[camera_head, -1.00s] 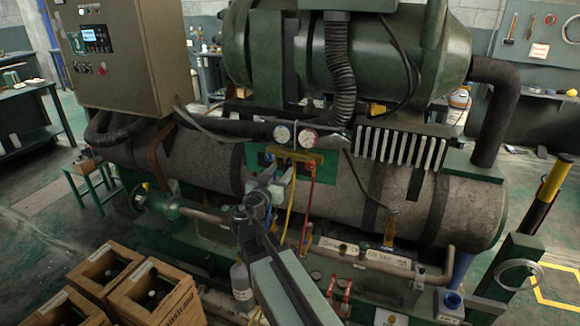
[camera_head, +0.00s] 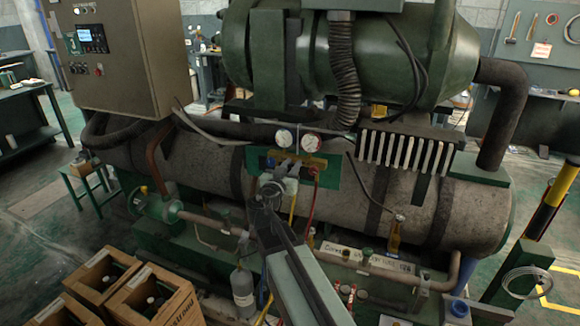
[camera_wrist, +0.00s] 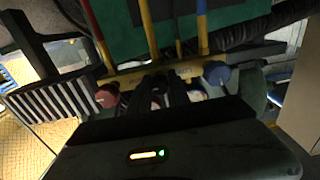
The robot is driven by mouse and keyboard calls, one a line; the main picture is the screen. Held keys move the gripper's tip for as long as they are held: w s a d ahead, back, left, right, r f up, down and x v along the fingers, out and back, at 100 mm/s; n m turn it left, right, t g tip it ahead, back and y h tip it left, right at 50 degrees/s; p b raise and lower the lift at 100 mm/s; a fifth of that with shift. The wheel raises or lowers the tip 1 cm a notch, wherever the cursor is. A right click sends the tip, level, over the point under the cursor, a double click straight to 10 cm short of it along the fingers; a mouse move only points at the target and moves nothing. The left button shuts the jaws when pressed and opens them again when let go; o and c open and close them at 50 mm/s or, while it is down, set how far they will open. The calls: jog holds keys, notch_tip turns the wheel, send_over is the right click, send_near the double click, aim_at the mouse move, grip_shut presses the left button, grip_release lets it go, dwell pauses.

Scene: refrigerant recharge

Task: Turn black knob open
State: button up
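The yellow gauge manifold (camera_head: 316,160) is mounted on a green panel in front of the big grey cylinder, with two round gauges (camera_head: 297,140) above it. In the wrist view the manifold (camera_wrist: 130,77) lies across the picture, with a red knob (camera_wrist: 107,95) at its left end and a blue knob (camera_wrist: 217,73) at its right end. My gripper (camera_wrist: 168,78) has its dark fingers at the manifold's middle, between these knobs; it also shows in the head view (camera_head: 284,166). I cannot make out the black knob apart from the dark fingers, nor whether they grip anything.
Yellow and red hoses (camera_head: 308,205) hang below the manifold close to my arm. A ribbed white rack (camera_head: 405,150) stands to the right. Wooden crates with bottles (camera_head: 150,300) are at lower left, and a grey cylinder (camera_head: 242,288) stands below.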

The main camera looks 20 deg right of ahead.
jog(key=shift+a, duration=0.15)
grip_shut()
jog(key=shift+n, duration=0.3)
jog(key=n, duration=0.9)
jog(key=shift+n, duration=0.4)
jog(key=n, duration=0.5)
jog(key=shift+f, duration=0.1)
jog(key=n, duration=0.4)
jog(key=shift+n, duration=0.3)
jog(key=o, duration=0.9)
grip_release()
